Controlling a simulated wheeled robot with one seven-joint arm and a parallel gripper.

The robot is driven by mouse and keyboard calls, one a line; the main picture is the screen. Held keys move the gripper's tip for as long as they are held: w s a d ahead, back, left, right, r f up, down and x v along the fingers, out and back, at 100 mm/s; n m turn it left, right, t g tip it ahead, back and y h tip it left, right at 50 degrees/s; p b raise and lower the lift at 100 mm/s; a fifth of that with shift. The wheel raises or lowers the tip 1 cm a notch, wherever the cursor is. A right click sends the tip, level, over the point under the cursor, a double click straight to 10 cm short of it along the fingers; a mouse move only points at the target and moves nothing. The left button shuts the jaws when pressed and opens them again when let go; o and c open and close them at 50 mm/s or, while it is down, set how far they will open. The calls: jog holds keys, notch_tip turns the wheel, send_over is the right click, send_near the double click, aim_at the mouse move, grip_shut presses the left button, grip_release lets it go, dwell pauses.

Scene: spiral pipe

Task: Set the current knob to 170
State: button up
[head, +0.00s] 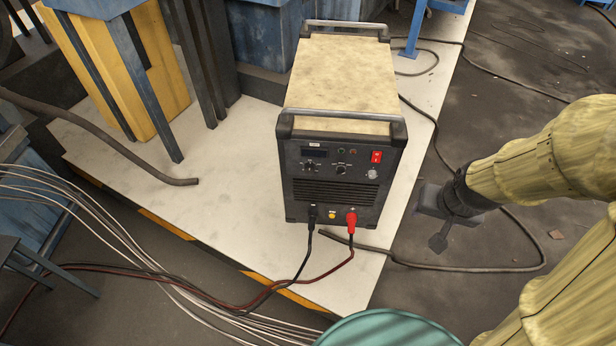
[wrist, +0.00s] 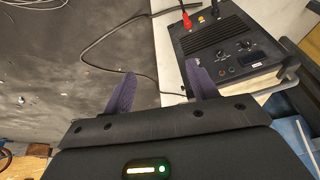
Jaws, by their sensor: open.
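The welding machine (head: 345,75) stands on the white platform with its dark front panel towards me. Two small dark knobs sit in the panel's upper part, a left knob (head: 309,167) and a right knob (head: 341,170). They also show in the wrist view, as one knob (wrist: 247,44) and the other (wrist: 220,54). Their labels and pointer settings are too small to read, so I cannot tell which is the current knob. My gripper (head: 440,224) is right of the machine, apart from it. In the wrist view its dark fingers (wrist: 158,72) are spread and empty.
A red switch (head: 376,157) is right of the knobs, and a dark display (head: 315,152) is above the left knob. Black and red plugs (head: 350,221) with cables leave the lower panel. A teal drum top (head: 388,332) is in front. Cable (head: 480,268) lies on the floor.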

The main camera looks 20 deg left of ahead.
aim_at(309, 171)
jog(key=w+a+f+t+b, duration=0.3)
jog(key=w+a+f+b, duration=0.35)
jog(key=a+f, duration=0.35)
jog(key=w+a+f+t+b, duration=0.3)
jog(key=w+a+f+b, duration=0.2)
jog(key=w+a+f, duration=0.35)
jog(key=s+a+f+n+t+y+b, duration=0.1)
jog(key=s+a+f+t+b, duration=0.2)
jog(key=a+f, duration=0.3)
jog(key=s+a+f+n+t+y+b, duration=0.1)
jog(key=s+a+f+t+b, duration=0.3)
jog(key=a, duration=0.5)
notch_tip(309, 171, down, 3)
jog(key=shift+r+n+t+b, duration=0.2)
jog(key=shift+n+t+b, duration=0.25)
jog(key=shift+b, duration=0.6)
jog(key=w+a, duration=0.1)
jog(key=w, duration=0.4)
jog(key=w+b, duration=0.1)
jog(key=w, duration=0.5)
jog(key=w+a, duration=0.1)
jog(key=w, duration=0.5)
jog(key=shift+w+a, duration=0.1)
jog(key=shift+a, duration=0.25)
